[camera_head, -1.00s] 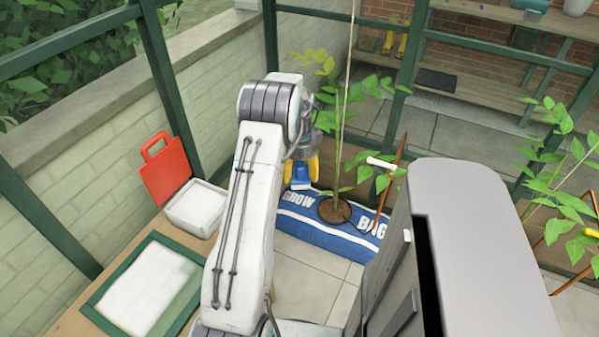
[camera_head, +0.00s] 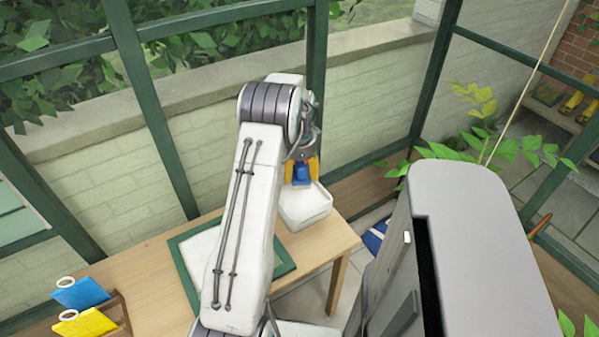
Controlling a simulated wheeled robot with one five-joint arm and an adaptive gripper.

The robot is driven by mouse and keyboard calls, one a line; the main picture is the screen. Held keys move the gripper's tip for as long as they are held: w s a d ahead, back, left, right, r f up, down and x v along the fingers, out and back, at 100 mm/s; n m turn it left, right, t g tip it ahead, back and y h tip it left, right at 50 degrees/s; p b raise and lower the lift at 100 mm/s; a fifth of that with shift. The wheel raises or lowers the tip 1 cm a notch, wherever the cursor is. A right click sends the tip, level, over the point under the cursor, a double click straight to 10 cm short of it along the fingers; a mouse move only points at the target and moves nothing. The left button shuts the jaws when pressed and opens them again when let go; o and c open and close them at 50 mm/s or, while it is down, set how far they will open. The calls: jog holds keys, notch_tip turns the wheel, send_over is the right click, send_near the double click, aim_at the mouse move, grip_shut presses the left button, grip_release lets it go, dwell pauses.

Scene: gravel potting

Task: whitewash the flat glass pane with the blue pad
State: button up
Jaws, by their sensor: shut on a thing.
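My gripper (camera_head: 302,168), with yellow fingers, is shut on a small blue pad (camera_head: 302,175). It shows just beyond my arm, in front of the white tub (camera_head: 308,210) in the picture; how high above the tub it hangs I cannot tell. The flat glass pane (camera_head: 198,250) lies on the wooden table in a dark green frame (camera_head: 282,258). Its visible part looks whitish, and my arm hides much of its middle and right. The pad's underside is not clear to see.
On the table's (camera_head: 150,290) left end, a wooden rack (camera_head: 118,312) holds a blue flat piece (camera_head: 80,292) and a yellow one (camera_head: 85,322), each with a white ring. Green greenhouse posts (camera_head: 150,110) stand behind. A leafy plant (camera_head: 490,145) is at right.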

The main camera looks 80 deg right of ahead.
aim_at(300, 195)
jog(key=shift+f, duration=0.25)
jog(key=shift+f+b, duration=2.2)
jog(key=shift+f, duration=0.6)
jog(key=shift+a+f+b, duration=0.1)
jog(key=shift+f+b, duration=0.25)
jog(key=shift+f, duration=0.2)
dwell(0.3)
jog(key=shift+r, duration=0.15)
jog(key=shift+r+p, duration=2.5)
jog(key=shift+r, duration=0.95)
jog(key=shift+w, duration=0.1)
